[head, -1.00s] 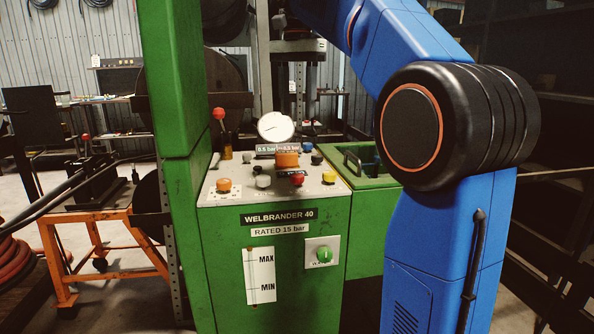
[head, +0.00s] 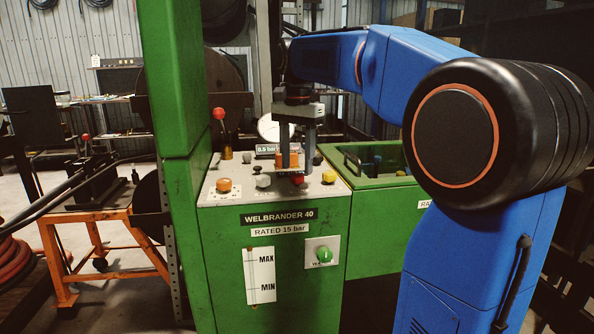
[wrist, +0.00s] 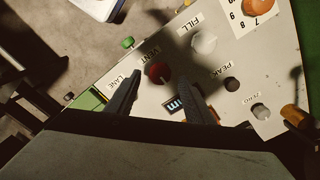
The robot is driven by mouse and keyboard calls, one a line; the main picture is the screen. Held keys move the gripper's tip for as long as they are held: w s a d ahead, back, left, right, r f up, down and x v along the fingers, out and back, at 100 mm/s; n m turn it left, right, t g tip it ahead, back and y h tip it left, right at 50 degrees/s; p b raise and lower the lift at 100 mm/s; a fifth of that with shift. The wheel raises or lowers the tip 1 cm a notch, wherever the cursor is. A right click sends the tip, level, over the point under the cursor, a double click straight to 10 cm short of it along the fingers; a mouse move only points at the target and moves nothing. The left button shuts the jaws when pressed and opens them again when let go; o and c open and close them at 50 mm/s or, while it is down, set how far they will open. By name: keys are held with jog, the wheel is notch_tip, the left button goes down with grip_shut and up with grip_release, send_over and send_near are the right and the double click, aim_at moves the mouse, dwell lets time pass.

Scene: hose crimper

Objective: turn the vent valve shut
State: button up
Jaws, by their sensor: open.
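The vent valve is a red knob (wrist: 159,72) beside a label reading VENT on the pale sloping panel. In the head view the red knob (head: 298,180) sits near the panel's front edge. My gripper (head: 298,162) is open and empty, fingers pointing down above the panel. In the wrist view the red knob shows between the two fingertips of my gripper (wrist: 158,76). The fingers appear apart from it, but their height above it is hard to tell. The knob's pointer direction is too small to read.
Near the red knob are a grey FILL knob (wrist: 203,42), a black PEAK knob (wrist: 232,84) and a yellow knob (head: 328,177). A round gauge (head: 267,127) and a red-topped lever (head: 219,114) stand behind.

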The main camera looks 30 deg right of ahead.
aim_at(297, 180)
jog(key=shift+f, duration=1.45)
jog(key=c, duration=1)
jog(key=shift+c, duration=0.2)
